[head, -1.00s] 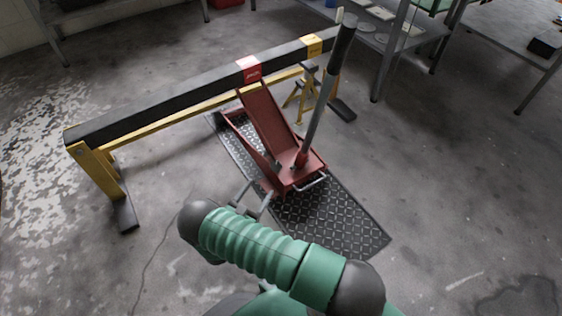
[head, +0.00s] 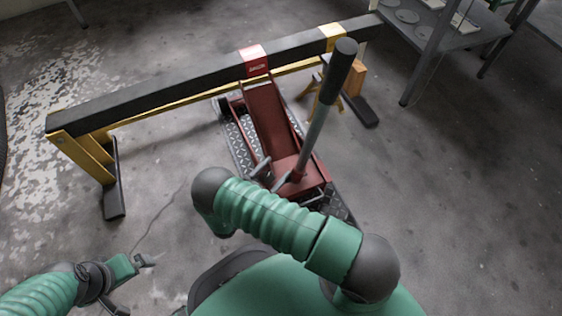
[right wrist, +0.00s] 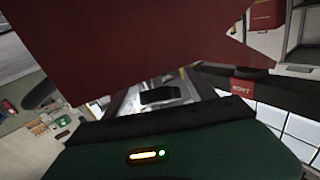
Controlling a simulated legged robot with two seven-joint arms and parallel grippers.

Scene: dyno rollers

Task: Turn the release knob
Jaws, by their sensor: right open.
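A red floor jack (head: 272,130) stands under the beam in the head view, with its long grey handle (head: 318,125) with a black grip leaning up to the right. I cannot make out the release knob. My right gripper (head: 271,176) is open at the jack's near left side, close to the handle's base; my arm partly hides this area. In the right wrist view, the jack's red body (right wrist: 120,45) fills the upper part, very close to the gripper. My left gripper (head: 131,284) is open and empty over the floor at lower left, away from the jack.
A black and yellow beam stand (head: 160,91) crosses behind the jack. The jack sits on a diamond-plate mat (head: 238,150). A yellow jack stand (head: 312,98) is behind the handle. A metal shelf (head: 440,28) stands at upper right. Floor is clear at right.

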